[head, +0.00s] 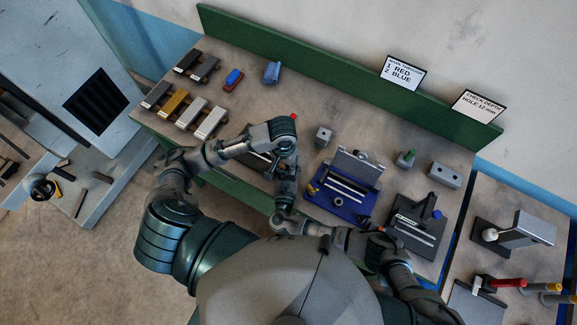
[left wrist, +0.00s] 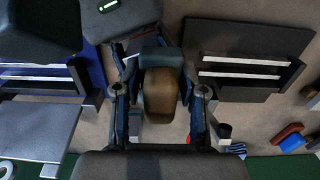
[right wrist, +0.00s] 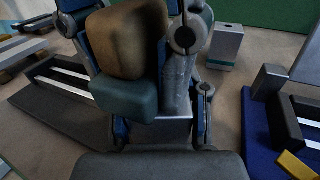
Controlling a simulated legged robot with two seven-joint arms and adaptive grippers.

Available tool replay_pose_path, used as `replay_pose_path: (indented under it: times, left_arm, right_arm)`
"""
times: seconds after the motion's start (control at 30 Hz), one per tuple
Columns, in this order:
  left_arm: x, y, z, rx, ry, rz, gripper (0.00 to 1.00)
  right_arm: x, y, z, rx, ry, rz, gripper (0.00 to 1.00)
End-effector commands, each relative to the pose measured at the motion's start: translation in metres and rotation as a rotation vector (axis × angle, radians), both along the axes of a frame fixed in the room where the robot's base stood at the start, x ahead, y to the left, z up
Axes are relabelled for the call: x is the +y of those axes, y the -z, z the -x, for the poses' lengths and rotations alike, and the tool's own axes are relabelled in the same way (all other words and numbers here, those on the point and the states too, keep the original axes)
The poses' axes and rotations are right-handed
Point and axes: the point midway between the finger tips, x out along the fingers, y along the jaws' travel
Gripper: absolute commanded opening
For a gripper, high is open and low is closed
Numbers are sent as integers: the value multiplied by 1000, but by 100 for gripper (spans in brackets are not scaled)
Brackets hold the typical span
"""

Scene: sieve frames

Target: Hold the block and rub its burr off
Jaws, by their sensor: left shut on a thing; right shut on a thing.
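My left gripper (left wrist: 160,105) is shut on a brown rubbing block (left wrist: 158,100) with a teal pad (left wrist: 160,61) at its far end. It also shows in the head view (head: 287,190), pointing down over the bench front. My right gripper (right wrist: 160,128) is shut on a grey metal block (right wrist: 170,133). In the right wrist view the brown block (right wrist: 125,40) and teal pad (right wrist: 124,97) overlap the grey block's upper left. I cannot tell whether they touch. The burr cannot be made out. In the head view the two grippers meet, and the held pieces are too small to tell.
A blue-based fixture (head: 340,204) stands right of the grippers, with a dark fixture (head: 418,238) beyond. Loose grey blocks (head: 443,175) lie behind. Several bars (head: 172,104) and a red-blue piece (head: 233,79) lie at left. Signs (head: 404,73) stand on the green back rail (head: 320,58).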

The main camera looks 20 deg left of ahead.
Motion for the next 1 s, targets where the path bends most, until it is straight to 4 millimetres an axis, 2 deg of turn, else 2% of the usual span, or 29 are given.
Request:
replay_pose_path:
  times: [0.27,1.0]
  left_arm:
    - [4,-4,0,3,-3,-6,0]
    - [48,-68,0,0,-2,-3,0]
  right_arm:
    - [-1,-4,-1,-6,3,-6,0]
    - [-1,-1,-1,-2,1,-3,0]
